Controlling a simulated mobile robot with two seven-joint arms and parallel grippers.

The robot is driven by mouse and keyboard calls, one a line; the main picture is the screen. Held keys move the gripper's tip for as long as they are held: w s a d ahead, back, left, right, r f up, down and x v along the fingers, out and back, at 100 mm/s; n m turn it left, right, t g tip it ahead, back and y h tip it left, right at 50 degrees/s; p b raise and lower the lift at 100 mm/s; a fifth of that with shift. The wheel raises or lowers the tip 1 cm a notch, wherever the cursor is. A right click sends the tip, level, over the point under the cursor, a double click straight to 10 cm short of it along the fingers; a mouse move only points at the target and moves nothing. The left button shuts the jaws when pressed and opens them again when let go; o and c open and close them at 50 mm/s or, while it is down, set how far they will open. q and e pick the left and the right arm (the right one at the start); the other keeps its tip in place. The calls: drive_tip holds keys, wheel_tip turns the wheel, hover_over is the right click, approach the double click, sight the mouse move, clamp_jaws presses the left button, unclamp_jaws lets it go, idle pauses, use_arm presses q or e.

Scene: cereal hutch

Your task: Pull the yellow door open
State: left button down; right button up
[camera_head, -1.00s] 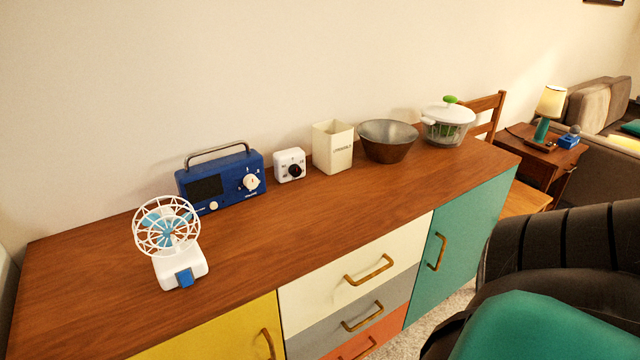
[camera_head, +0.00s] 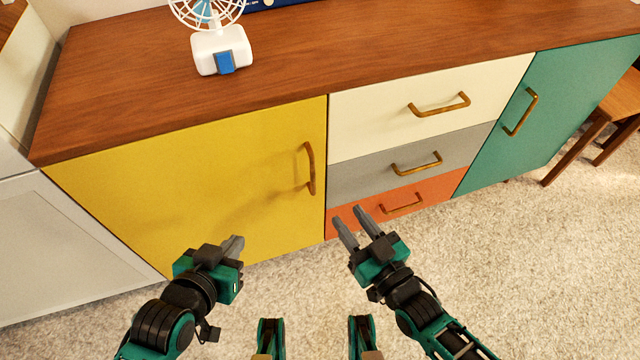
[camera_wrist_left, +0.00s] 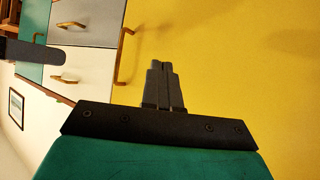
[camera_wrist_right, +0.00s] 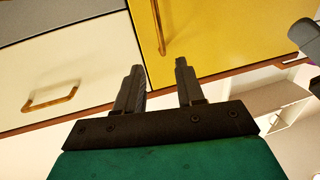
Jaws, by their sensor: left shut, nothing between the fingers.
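The yellow door (camera_head: 200,180) is closed, flush in the left part of the cabinet. Its curved brown handle (camera_head: 310,168) stands upright near the door's right edge. The handle also shows in the left wrist view (camera_wrist_left: 124,58) and the right wrist view (camera_wrist_right: 158,27). My left gripper (camera_head: 236,246) is shut and empty, in front of the door, below and left of the handle, apart from it. Its fingers also show together in the left wrist view (camera_wrist_left: 163,84). My right gripper (camera_head: 348,222) is open and empty, below and right of the handle, in front of the orange drawer.
White (camera_head: 380,126), grey (camera_head: 350,180) and orange (camera_head: 346,218) drawers adjoin the yellow door on the right, then a teal door (camera_head: 555,110). A white fan (camera_head: 220,50) stands on the wooden top. Carpet (camera_head: 540,270) is clear in front.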

sight(314, 170)
drive_tip(key=b+x, duration=0.3)
drive_tip(key=x, duration=0.8)
drive_tip(key=shift+w+a, duration=0.2)
drive_tip(key=shift+w, duration=0.05)
drive_tip(key=shift+w+a, duration=0.2)
drive_tip(key=shift+w, duration=0.25)
clamp_jaws()
